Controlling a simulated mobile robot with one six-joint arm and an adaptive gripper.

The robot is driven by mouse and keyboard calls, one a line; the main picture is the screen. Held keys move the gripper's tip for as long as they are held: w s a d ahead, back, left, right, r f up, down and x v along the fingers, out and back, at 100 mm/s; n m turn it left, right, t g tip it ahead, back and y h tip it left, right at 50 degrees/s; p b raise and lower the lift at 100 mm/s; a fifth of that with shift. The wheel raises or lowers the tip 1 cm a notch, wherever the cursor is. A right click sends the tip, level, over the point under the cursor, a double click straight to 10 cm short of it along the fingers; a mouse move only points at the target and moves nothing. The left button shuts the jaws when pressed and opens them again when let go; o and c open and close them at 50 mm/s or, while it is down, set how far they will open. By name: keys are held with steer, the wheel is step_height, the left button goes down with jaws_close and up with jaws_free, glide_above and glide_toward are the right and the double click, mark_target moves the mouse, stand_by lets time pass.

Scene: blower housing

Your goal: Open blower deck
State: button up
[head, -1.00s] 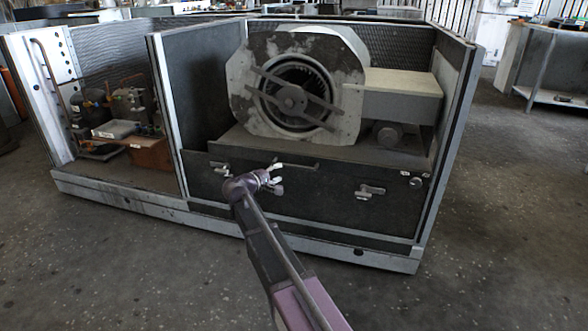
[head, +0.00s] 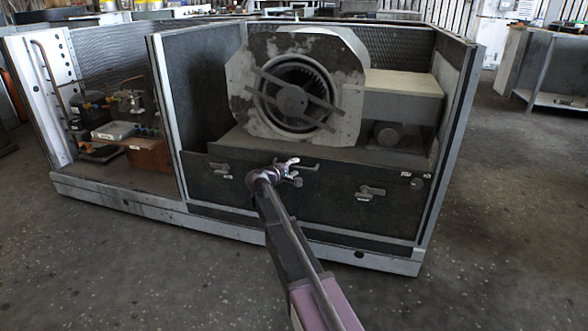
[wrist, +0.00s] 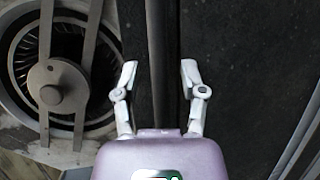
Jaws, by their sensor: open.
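The blower deck has a dark front panel (head: 325,195) below the blower (head: 350,60). A latch handle (head: 371,191) sits on the panel's right side and another (head: 221,171) on its left. A thin horizontal bar (head: 310,167) runs along the panel's upper middle, partly hidden by my gripper (head: 286,172). In the wrist view my gripper (wrist: 158,70) is open and empty, with a finger on each side of a dark bar or edge (wrist: 161,35). I cannot tell whether it touches. The blower wheel (wrist: 55,85) shows at left there.
The left bay holds small machinery (head: 115,130). A metal base rail (head: 160,215) edges the housing's front. The concrete floor (head: 130,270) in front is clear. Grey benches (head: 545,75) stand at the back right.

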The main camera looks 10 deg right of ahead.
jaws_close()
steer(key=shift+s, duration=0.1)
